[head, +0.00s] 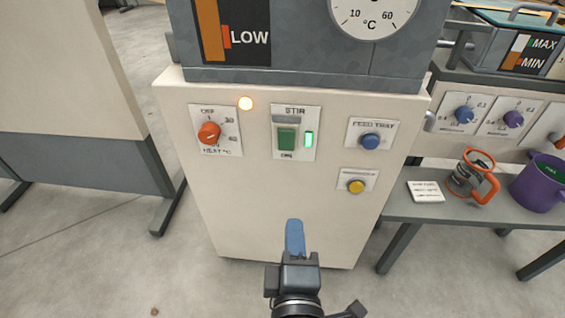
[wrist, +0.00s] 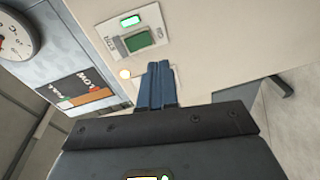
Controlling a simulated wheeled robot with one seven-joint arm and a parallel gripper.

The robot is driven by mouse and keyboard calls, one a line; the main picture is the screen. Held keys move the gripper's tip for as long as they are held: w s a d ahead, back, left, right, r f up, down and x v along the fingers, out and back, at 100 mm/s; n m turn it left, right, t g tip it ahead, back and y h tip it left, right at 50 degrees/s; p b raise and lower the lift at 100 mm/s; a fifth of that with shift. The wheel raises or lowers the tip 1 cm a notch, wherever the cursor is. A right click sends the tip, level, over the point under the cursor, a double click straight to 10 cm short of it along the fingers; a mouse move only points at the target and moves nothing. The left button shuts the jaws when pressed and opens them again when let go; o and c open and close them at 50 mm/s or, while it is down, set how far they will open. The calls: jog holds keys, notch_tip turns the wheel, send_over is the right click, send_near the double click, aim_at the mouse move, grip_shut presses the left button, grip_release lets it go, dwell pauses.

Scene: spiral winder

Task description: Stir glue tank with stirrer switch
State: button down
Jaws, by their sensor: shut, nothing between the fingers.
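The stirrer switch (head: 287,140) is a green rocker on a white plate marked STIR, on the cream front of the machine. A green lamp (head: 309,139) beside it is lit. The switch also shows in the wrist view (wrist: 139,40), beyond the fingertips. The glue tank (head: 300,40) is the grey body above the panel, with a level gauge by LOW and a °C dial; its inside is hidden. My gripper (head: 294,222) is shut and empty, its blue fingers below the switch in the head view and apart from it.
An orange heat knob (head: 209,132) and a lit amber lamp (head: 246,103) are left of the switch. A blue button (head: 370,141) and a yellow button (head: 356,186) are to its right. A side bench holds an orange-handled jug (head: 468,178) and a purple pot (head: 538,185).

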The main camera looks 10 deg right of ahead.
jog(key=shift+w+a+r+t+h+b, duration=0.9)
jog(key=shift+w+a+r+h+b, duration=0.3)
jog(key=shift+w+a+r, duration=0.35)
jog(key=shift+d, duration=0.2)
jog(key=b, duration=0.2)
send_near(284, 136)
jog(key=x, duration=0.5)
jog(key=shift+w+f, duration=0.1)
jog(key=shift+w, duration=0.05)
jog(key=shift+w+d, duration=0.25)
jog(key=shift+w, duration=0.45)
